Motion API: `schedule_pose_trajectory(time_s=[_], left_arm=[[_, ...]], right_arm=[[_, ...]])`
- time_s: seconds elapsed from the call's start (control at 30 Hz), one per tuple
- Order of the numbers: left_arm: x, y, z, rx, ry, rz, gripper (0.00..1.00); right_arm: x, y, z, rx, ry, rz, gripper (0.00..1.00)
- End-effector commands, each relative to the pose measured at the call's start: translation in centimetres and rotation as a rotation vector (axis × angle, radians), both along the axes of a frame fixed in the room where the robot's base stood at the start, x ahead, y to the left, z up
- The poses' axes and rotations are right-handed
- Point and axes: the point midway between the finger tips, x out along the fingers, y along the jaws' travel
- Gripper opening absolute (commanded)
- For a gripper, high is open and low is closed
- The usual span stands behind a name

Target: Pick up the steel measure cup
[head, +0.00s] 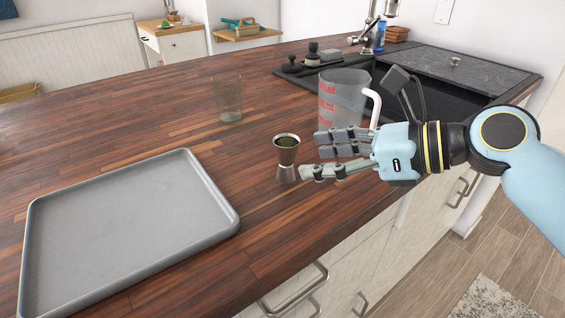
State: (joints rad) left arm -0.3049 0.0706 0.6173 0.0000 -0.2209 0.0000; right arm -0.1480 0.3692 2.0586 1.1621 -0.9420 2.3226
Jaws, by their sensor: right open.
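The steel measure cup (287,160) stands upright on the wooden counter near its front edge, shaped like a double-ended jigger with a narrow waist. Its upper cup looks dark green inside. My right gripper (313,157) comes in from the right at about the cup's height. Its fingers are open and point left at the cup, with the tips just to the right of it. Nothing is between the fingers, and I cannot tell whether a fingertip touches the cup. My left gripper is not in view.
A clear measuring jug (341,94) with red marks stands right behind my right fingers. A glass tumbler (228,98) stands farther back left. A grey baking tray (120,222) lies at the front left. A black sink (440,95) is at the back right. The counter between tumbler and tray is clear.

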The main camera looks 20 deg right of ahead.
Motion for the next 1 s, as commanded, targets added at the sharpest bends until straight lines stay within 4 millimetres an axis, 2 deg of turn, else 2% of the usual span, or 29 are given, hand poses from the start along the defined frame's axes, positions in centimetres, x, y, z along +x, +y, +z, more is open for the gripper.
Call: schedule_pose_trajectory(time_s=[0.13, 0.5, 0.8, 1.0], left_arm=[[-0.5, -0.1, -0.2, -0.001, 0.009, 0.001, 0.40], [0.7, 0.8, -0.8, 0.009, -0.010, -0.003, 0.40], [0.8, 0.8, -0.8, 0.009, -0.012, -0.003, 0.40], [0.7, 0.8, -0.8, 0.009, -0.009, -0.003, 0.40]], right_arm=[[0.8, 0.9, -0.4, 0.001, 0.000, 0.001, 0.59], [3.6, 4.2, -2.4, 0.003, 0.001, 0.001, 0.59], [3.9, 4.6, -2.6, -0.001, 0.000, 0.001, 0.59], [3.9, 4.5, -2.6, -0.001, 0.000, 0.001, 0.32]])
